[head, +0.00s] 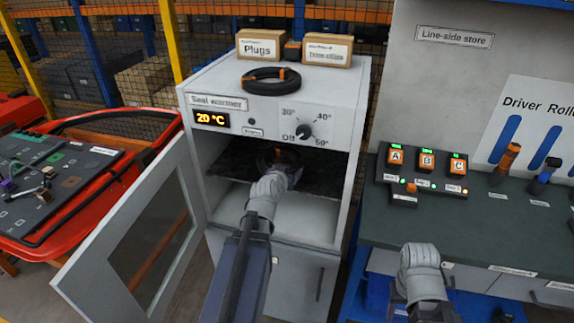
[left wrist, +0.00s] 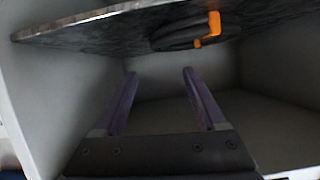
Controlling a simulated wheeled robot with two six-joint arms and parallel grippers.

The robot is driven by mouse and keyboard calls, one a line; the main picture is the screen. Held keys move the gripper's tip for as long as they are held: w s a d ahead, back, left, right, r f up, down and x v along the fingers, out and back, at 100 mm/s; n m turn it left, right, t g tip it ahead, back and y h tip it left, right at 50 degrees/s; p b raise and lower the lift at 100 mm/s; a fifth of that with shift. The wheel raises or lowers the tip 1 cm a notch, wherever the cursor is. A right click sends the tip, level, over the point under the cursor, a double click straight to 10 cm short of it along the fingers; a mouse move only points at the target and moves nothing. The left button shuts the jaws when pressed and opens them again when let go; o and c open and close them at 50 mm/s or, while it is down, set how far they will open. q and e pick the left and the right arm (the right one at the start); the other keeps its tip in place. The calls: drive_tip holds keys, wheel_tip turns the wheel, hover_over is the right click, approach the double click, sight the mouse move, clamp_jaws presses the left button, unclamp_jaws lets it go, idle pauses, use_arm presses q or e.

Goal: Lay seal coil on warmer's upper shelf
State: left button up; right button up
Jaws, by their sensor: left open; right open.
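The seal warmer (head: 236,118) stands with its door (head: 150,235) swung open to the left. A black seal coil with an orange tag (head: 264,158) is inside, at the dark upper shelf (head: 325,178), partly hidden by my left gripper (head: 277,174). In the left wrist view the coil (left wrist: 185,38) lies against the dark shelf surface (left wrist: 100,35). My left gripper's fingers (left wrist: 159,75) are open and empty, apart from the coil in that picture. Another black coil with orange tags (head: 270,81) lies on the warmer's top. My right gripper (head: 420,258) is open in front of the bench.
The warmer's display (head: 211,120) reads 20 °C, with a knob (head: 304,131) to its right. Boxes, one marked Plugs (head: 259,48), stand on top. A red cart (head: 75,210) is at left. The green bench (head: 480,225) at right holds buttons A, B and C.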

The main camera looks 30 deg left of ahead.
use_arm(q)
drive_tip(key=s+d+f+m+g+h, duration=0.25)
drive_tip(key=d+f, duration=0.25)
drive_tip(key=d, duration=0.5)
drive_tip(key=s+d+f+m+g+h, duration=0.1)
drive_tip(key=s+d+f+g+h, duration=0.2)
drive_tip(key=d, duration=0.8)
drive_tip(key=s+d+f+m+g+y, duration=0.1)
drive_tip(key=s+d+g, duration=0.3)
drive_tip(key=s, duration=0.4)
drive_tip(key=s+d+f+m+g+y, duration=0.1)
drive_tip(key=s+d+f+g+y, duration=0.2)
drive_tip(key=s+d, duration=0.3)
drive_tip(key=shift+s+d+f+g, duration=0.2)
drive_tip(key=shift+s+f+g, duration=0.4)
drive_tip(key=shift+s, duration=0.6)
drive_tip(key=shift+f+t, duration=0.1)
drive_tip(key=shift+t, duration=0.15)
drive_tip(key=shift+c, duration=0.3)
